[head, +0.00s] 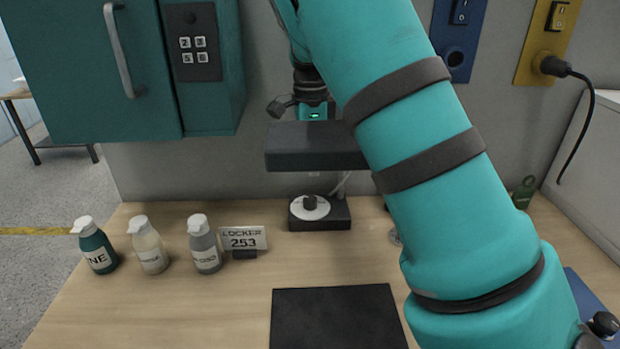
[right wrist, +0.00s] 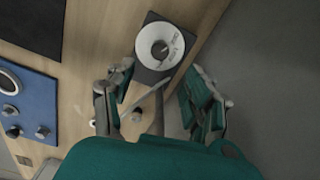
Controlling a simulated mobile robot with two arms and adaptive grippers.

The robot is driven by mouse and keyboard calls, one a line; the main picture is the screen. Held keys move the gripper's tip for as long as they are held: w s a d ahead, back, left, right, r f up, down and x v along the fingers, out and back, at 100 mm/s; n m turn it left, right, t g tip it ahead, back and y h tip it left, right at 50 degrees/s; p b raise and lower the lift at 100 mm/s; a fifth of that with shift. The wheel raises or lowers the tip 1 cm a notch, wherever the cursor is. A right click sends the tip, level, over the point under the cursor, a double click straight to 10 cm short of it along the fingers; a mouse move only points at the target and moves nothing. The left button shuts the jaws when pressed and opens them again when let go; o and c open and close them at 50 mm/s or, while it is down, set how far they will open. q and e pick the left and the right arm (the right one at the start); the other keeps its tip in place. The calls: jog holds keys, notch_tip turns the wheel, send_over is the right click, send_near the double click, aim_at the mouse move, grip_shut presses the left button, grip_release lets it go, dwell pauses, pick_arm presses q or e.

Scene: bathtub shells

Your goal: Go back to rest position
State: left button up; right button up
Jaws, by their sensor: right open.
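My right arm crosses the head view from the lower right to the upper middle. Its wrist end, with a small green light, is near the wall above a dark block; the fingers are mostly hidden there. In the right wrist view my right gripper (right wrist: 162,88) is open, with its two fingers wide apart and nothing between them. Beyond the fingertips is a white disc (right wrist: 161,45) on a black base; it also shows in the head view (head: 322,209) on the table. The fingers appear apart from it. My left gripper is in neither view.
A dark block (head: 312,147) stands above the disc. Several pump bottles (head: 151,256) and a "LOCKER 253" sign (head: 243,239) stand at left on the table. A black mat (head: 336,320) lies in front. A teal cabinet (head: 85,80) hangs upper left. A cable (head: 588,110) hangs at right.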

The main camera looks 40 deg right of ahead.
jog(key=shift+r, duration=1)
